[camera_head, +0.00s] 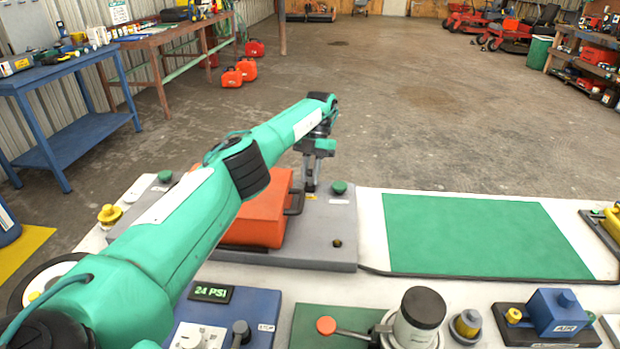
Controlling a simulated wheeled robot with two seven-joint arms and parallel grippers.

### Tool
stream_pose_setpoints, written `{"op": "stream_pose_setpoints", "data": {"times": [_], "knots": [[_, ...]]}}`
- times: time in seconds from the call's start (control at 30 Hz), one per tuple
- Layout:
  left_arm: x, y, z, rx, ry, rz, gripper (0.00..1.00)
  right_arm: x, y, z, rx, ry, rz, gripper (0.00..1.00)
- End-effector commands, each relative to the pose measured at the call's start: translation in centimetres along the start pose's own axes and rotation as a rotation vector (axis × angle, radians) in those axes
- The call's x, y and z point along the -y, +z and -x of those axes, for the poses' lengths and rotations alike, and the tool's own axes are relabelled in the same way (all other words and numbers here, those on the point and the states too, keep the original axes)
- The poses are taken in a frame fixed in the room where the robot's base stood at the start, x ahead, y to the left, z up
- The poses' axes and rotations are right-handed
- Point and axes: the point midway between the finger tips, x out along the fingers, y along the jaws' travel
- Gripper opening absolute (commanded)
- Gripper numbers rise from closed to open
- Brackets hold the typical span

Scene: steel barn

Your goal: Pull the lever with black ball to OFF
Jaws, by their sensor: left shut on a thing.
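My left arm reaches from the lower left across the table. Its gripper (311,186) points down at the right side of an orange box (257,218) on a grey base plate (320,222). A dark lever (296,205) shows at the box's right side, running up to the fingers. No OFF mark is readable there. A separate dark round knob on a short stem (241,328) stands on the blue panel (262,306) in front. My right gripper is not in view.
Green buttons (338,187) stand on the grey plate near the gripper. A green mat (480,236) lies flat to the right. In front are a lever with an orange ball (327,326), a dark-capped cylinder (421,312) and a blue box (557,313). Open floor lies beyond.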

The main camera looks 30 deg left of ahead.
Motion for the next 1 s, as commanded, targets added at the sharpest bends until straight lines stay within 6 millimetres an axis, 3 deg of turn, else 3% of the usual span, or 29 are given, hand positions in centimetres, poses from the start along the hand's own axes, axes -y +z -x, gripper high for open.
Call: {"op": "stream_pose_setpoints", "data": {"times": [0.43,0.47,0.53,1.0], "knots": [[0.10,0.02,-0.01,-0.007,-0.005,-0.003,0.00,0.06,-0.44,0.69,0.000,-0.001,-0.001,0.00],[0.10,0.02,-0.01,-0.007,-0.005,-0.003,0.27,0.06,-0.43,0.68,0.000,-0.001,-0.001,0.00],[0.09,0.01,0.01,-0.007,-0.005,-0.003,0.41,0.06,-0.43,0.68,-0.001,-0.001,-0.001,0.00],[0.12,-0.22,0.46,-0.006,-0.005,-0.001,0.42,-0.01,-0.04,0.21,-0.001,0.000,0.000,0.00]]}}
